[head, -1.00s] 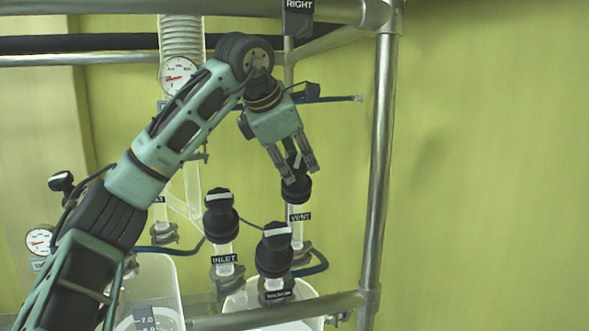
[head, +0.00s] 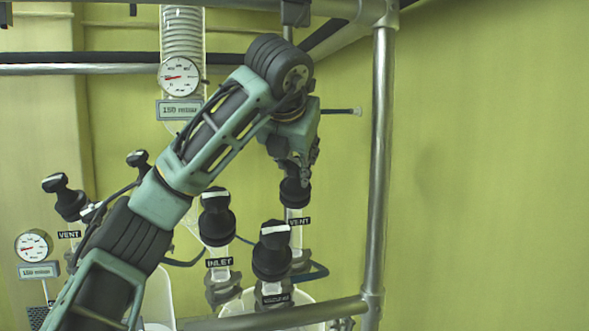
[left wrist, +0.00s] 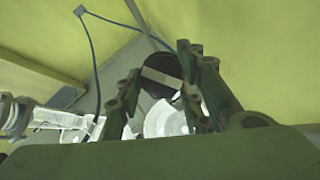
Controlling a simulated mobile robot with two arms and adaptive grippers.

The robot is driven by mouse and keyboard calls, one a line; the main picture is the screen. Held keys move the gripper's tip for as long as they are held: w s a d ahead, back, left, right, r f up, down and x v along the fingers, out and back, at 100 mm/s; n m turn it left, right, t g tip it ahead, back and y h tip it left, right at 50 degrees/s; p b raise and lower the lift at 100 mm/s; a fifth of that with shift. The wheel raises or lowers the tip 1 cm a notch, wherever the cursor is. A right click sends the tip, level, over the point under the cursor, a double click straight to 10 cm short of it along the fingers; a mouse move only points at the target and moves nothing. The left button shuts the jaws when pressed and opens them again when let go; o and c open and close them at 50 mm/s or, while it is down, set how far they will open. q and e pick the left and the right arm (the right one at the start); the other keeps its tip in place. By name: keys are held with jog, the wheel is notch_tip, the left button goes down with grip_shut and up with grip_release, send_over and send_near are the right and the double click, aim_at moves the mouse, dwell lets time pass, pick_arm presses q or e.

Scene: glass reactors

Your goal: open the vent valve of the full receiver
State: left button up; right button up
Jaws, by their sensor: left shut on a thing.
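The right-hand vent valve has a black knob (head: 295,192) above a "VENT" label (head: 299,221). My left gripper (head: 299,163) comes down from above and is shut on the top of this knob, mostly hiding its handle. In the left wrist view, the dark knob with a white bar (left wrist: 162,78) sits between the two fingers (left wrist: 158,98). A pale receiver (head: 308,293) stands below this valve; its fill level cannot be told. Another black vent knob (head: 66,199) is at the far left, with its own "VENT" label. My right gripper is not in view.
Two black valve knobs, inlet (head: 216,216) and a second one (head: 272,250), stand close in front. A metal frame post (head: 378,170) rises just right. A gauge (head: 180,76) and a display reading 150 mbar are behind my arm. The wall side at right is clear.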

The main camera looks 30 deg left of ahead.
pick_arm(q)
jog(key=n, duration=0.2)
jog(key=n+y+b, duration=0.1)
jog(key=n, duration=0.2)
jog(key=n+g+y, duration=0.1)
jog(key=n, duration=0.1)
jog(key=shift+d+r+b, duration=0.1)
jog(key=shift+r+b, duration=0.15)
jog(key=shift+b, duration=0.15)
jog(key=shift+n, duration=0.4)
jog(key=o, duration=1)
jog(key=shift+f, duration=0.15)
jog(key=shift+a, duration=0.2)
jog(key=shift+d, duration=0.15)
